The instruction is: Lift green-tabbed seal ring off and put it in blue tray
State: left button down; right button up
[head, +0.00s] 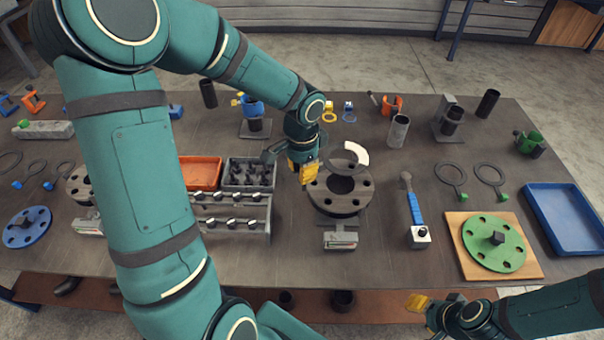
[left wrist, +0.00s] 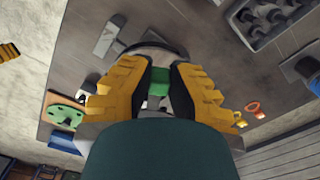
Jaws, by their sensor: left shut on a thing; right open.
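My left gripper (head: 303,180) is at the left rim of the dark flanged pipe (head: 341,206). In the left wrist view its yellow fingers (left wrist: 157,92) are shut on a green tab (left wrist: 158,86) of the seal ring; a dark ring arc (left wrist: 158,38) shows beyond them. In the head view the gripper mostly hides the tab, and I cannot tell how far the ring is above the flange. The blue tray (head: 567,220) is at the table's right edge and looks empty. My right gripper (head: 414,303) is open and empty by the front edge.
Two loose green-tabbed rings (head: 451,178) lie right of the blue-handled tool (head: 413,207). A green flange disc (head: 510,238) sits on a wooden board before the tray. An orange tray (head: 201,172) and a bolt rack (head: 230,213) stand left of the flange.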

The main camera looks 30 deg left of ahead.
pick_arm(q)
jog(key=shift+r+p, duration=1.05)
jog(key=shift+r, duration=0.3)
jog(key=shift+r+p, duration=0.45)
jog(key=shift+r, duration=0.75)
jog(key=shift+f, duration=0.1)
